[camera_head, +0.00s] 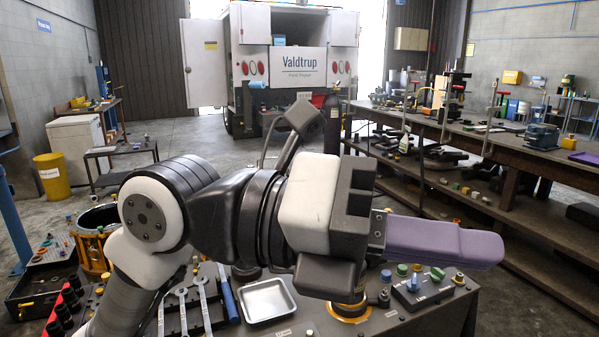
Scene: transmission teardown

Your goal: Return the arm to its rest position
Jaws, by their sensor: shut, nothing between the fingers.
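My arm stretches across the middle of the view, bending up from the lower left and running right above the workbench (395,322). My gripper (490,250) is at its right end, with long purple fingers pointing right. The fingers lie together, shut and empty. The gripper is raised over the right part of the bench, above a small box with a blue knob (436,273). My arm and gripper hide part of the bench top and the floor behind.
A metal tray (268,301), wrenches (182,306) and a blue-handled tool (228,293) lie on the bench. A gold-ringed part (350,309) sits under the gripper. A cylindrical housing (92,252) stands left. A long, cluttered side bench (490,146) runs along the right. Open floor lies beyond.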

